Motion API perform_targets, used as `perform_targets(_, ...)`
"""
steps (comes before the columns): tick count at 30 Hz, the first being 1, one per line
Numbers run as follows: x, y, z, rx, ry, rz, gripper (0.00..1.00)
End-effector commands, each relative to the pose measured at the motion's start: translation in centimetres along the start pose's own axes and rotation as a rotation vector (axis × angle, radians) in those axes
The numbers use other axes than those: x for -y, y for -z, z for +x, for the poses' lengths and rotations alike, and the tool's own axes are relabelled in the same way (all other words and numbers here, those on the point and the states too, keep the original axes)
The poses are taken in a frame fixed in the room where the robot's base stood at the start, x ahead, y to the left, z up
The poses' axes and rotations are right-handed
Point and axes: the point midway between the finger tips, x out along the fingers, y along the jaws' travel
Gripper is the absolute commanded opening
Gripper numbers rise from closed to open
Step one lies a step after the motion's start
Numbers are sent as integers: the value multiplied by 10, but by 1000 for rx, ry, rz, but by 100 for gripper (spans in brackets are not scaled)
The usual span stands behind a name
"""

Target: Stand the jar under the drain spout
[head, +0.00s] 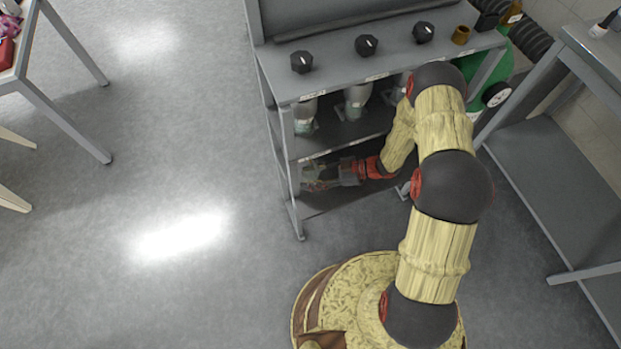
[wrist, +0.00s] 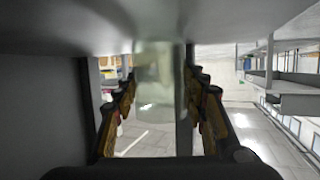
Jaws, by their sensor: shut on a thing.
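My gripper (head: 318,176) reaches in from the right, at the left end of the grey rack's lower level, below the middle shelf. In the wrist view its two fingers (wrist: 160,105) stand either side of a pale, see-through jar (wrist: 160,80) and are shut on it. The jar's upper part meets a grey surface across the top of that view. In the head view the jar is hard to tell apart from the fingers. I cannot make out the drain spout clearly in either view. I cannot tell whether the jar rests on the lower shelf.
The rack (head: 292,210) has posts close to my gripper. A grey bench (head: 560,170) stands at right. The floor (head: 150,190) at left is clear.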

Motion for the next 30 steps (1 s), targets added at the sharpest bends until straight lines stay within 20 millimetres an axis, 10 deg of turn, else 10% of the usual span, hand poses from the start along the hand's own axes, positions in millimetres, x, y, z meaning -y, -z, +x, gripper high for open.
perform_targets(12,-1,-5,2,-1,-1,-2,13)
perform_targets(13,-1,-4,1,0,-1,-2,44)
perform_targets(30,-1,-4,1,0,0,-2,60)
